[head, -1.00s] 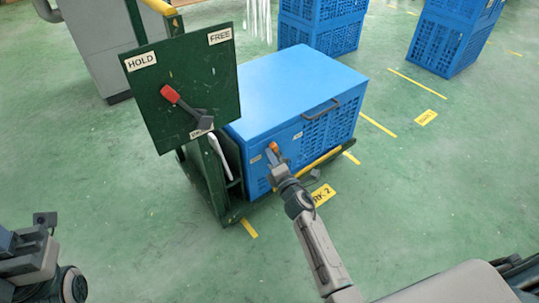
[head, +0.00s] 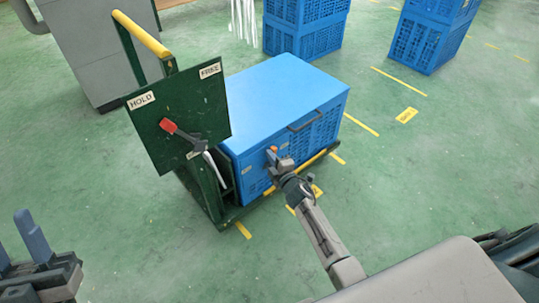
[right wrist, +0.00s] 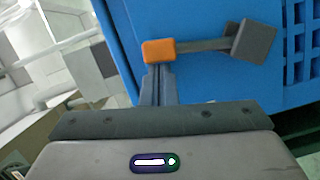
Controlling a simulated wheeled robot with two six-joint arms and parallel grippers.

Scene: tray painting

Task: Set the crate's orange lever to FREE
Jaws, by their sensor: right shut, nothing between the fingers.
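The blue crate (head: 285,88) sits on a green cart. Its orange lever (head: 271,152) is on the front side, small in the head view. In the right wrist view the orange lever tip (right wrist: 158,51) joins a grey arm that runs right to a dark square hub (right wrist: 254,42). My right gripper (head: 275,164) is shut and empty, its fingertips (right wrist: 157,70) right at the orange tip; I cannot tell if they touch it. Labels on the crate are too small to read. My left gripper (head: 14,232) is open and empty at the lower left, far from the crate.
A green board (head: 150,155) on the cart carries HOLD and FREE labels and a separate red-tipped lever (head: 169,126) pointing toward HOLD. A yellow handle (head: 140,34) rises behind it. Blue crate stacks (head: 302,35) stand behind; open green floor lies in front.

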